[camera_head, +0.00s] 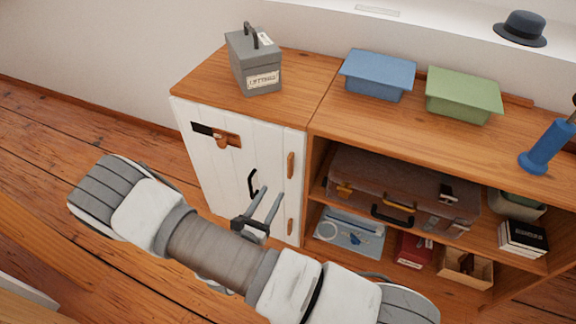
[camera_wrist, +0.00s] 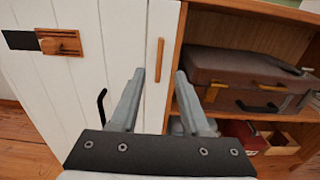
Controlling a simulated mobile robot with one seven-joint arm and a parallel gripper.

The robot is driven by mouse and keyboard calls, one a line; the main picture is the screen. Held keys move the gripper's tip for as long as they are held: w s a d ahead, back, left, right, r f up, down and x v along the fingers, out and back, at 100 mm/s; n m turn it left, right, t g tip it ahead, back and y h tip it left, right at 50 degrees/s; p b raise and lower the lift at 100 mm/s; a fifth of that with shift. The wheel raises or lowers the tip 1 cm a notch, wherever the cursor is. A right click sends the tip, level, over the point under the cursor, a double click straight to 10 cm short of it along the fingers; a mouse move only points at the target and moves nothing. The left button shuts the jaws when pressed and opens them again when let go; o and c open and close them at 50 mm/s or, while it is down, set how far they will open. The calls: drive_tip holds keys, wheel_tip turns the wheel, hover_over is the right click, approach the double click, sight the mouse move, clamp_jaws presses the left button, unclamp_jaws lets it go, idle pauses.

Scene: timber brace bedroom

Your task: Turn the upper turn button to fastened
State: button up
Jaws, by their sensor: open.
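The upper turn button (camera_head: 291,165) is a small wooden bar standing upright near the right edge of the white plank door (camera_head: 235,165). It also shows in the wrist view (camera_wrist: 160,58), where it lies in the picture between my fingertips. A lower turn button (camera_head: 290,227) is also upright, further down the same edge. My gripper (camera_head: 273,191) is open and empty, in front of the door and below the upper button in the head view. In the wrist view my gripper (camera_wrist: 160,72) shows two spread fingers; they appear apart from the button.
A black handle (camera_head: 253,184) sticks out from the door. A wooden latch on a dark plate (camera_head: 216,137) is at the door's upper left. Open shelves to the right hold a brown suitcase (camera_head: 395,185). A grey box (camera_head: 253,68) stands on the cabinet top.

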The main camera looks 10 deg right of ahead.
sight(288, 164)
drive_tip(key=b+x, duration=0.2)
drive_tip(key=x, duration=1)
drive_tip(key=shift+w+d, duration=0.1)
drive_tip(key=shift+w, duration=0.05)
clamp_jaws()
